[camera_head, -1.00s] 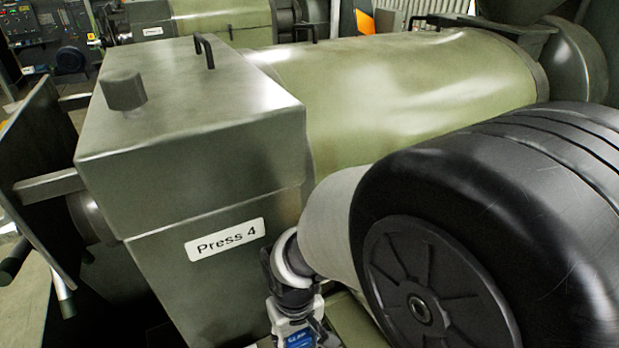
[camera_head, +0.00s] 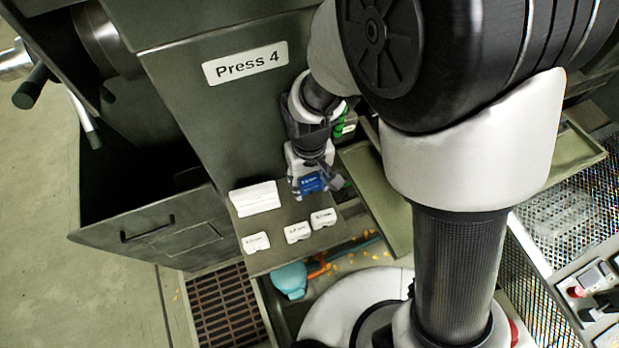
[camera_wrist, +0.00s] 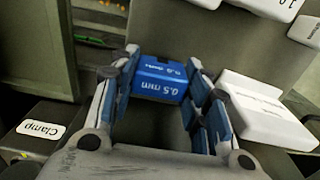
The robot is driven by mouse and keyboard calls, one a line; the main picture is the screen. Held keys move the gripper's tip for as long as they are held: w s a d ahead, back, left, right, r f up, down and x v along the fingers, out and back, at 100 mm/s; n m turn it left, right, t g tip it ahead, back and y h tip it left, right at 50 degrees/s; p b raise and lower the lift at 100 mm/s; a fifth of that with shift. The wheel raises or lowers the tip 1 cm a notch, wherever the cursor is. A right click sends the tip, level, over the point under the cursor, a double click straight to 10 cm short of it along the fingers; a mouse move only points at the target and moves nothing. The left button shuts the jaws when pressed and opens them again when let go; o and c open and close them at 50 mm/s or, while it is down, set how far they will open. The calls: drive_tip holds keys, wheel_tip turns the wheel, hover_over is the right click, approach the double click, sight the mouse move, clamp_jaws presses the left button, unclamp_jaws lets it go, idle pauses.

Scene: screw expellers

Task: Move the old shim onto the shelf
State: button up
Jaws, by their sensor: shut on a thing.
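The shim is a blue block (camera_wrist: 160,78) marked 0.5 mm, between the fingertips in the wrist view. My gripper (camera_wrist: 162,80) is shut on it, one finger at each side. In the head view my gripper (camera_head: 326,182) hangs low in front of Press 4, over the back right of the shelf (camera_head: 286,213). The shelf also shows in the wrist view (camera_wrist: 262,50), beyond and right of the shim.
A larger white block (camera_head: 254,198) stands on the shelf's back left, and small labelled white blocks (camera_head: 297,232) line its front edge. Bare shelf lies between them. Press 4 (camera_head: 210,110) rises behind. A teal object (camera_head: 290,279) lies below the shelf front.

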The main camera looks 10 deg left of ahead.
sight(310, 180)
drive_tip(key=shift+f, duration=0.15)
drive_tip(key=o, duration=1.1)
drive_tip(key=shift+c, duration=0.2)
wheel_tip(310, 180, up, 13)
drive_tip(key=p, duration=0.3)
drive_tip(key=shift+f, duration=0.2)
drive_tip(key=s+d+r+m+t, duration=0.2)
drive_tip(key=d+r+m, duration=0.1)
drive_tip(key=d+r, duration=0.8)
drive_tip(key=s+d+r+m+t, duration=0.2)
drive_tip(key=s+d+r+m, duration=0.1)
drive_tip(key=s+d, duration=0.5)
drive_tip(key=shift+d+r+t, duration=0.3)
drive_tip(key=shift+d, duration=0.3)
